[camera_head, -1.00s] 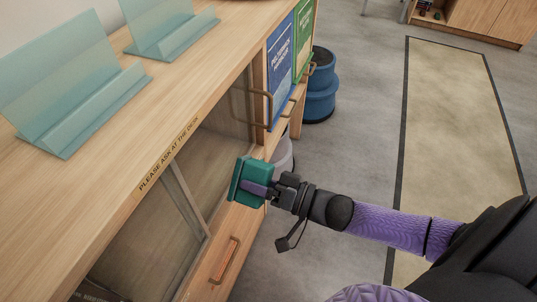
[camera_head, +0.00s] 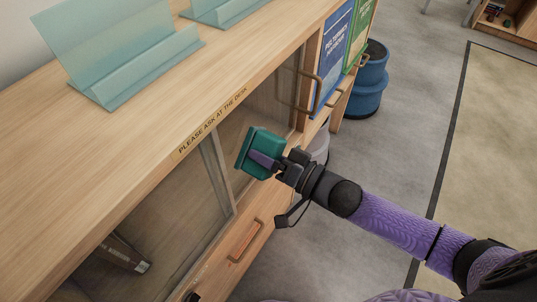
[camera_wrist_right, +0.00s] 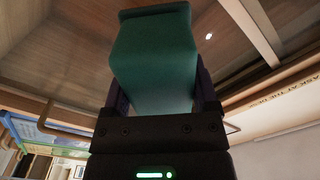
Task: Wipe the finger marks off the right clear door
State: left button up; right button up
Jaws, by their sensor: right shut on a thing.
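My right gripper (camera_head: 268,159) is shut on a teal block-shaped wiper (camera_head: 256,151). It holds the wiper in front of the right clear door (camera_head: 264,98) of the wooden cabinet, near the middle post. The wiper also shows in the right wrist view (camera_wrist_right: 155,65), between the fingers, with the door pane behind it. I cannot tell whether the wiper touches the pane. No finger marks can be made out on the pane; the wiper hides part of it. My left gripper is not in view.
The left clear door (camera_head: 165,225) has a box (camera_head: 125,254) behind it. A drawer handle (camera_head: 245,241) sticks out below, and a long handle (camera_head: 309,93) at right. Clear stands (camera_head: 120,55) are on the cabinet top. A blue stool (camera_head: 366,85) stands beyond; floor at right is free.

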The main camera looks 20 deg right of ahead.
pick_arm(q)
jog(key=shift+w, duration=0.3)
pick_arm(e)
jog(key=shift+w, duration=0.1)
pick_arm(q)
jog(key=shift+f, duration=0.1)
pick_arm(e)
jog(key=shift+a, duration=0.1)
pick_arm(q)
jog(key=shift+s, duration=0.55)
pick_arm(e)
jog(key=shift+w+a, duration=0.35)
jog(key=shift+w, duration=0.15)
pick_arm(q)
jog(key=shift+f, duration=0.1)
pick_arm(e)
jog(key=shift+w+a, duration=0.15)
jog(key=shift+w, duration=0.05)
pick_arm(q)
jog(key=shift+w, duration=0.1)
